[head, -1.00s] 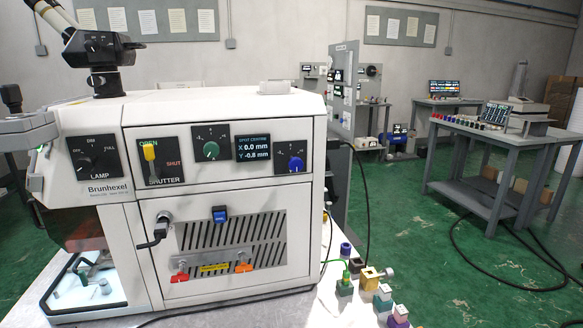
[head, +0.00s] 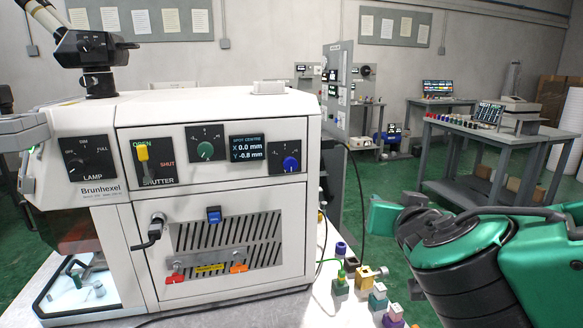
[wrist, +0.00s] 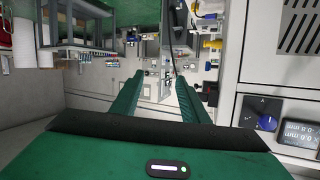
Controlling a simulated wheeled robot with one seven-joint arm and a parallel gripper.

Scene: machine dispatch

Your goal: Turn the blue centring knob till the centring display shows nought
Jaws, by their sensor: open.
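The blue centring knob (head: 290,163) sits at the right end of the machine's upper front panel. The centring display (head: 249,148), just left of it, reads X 0.0 mm and Y -0.8 mm. In the head view my arm is at the right, well clear of the knob.
A green knob (head: 206,151), a yellow shutter lever (head: 142,152) and a lamp knob (head: 76,166) share the panel. Small coloured blocks and fittings (head: 365,277) stand on the bench right of the machine. A grey table (head: 500,145) stands farther back.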

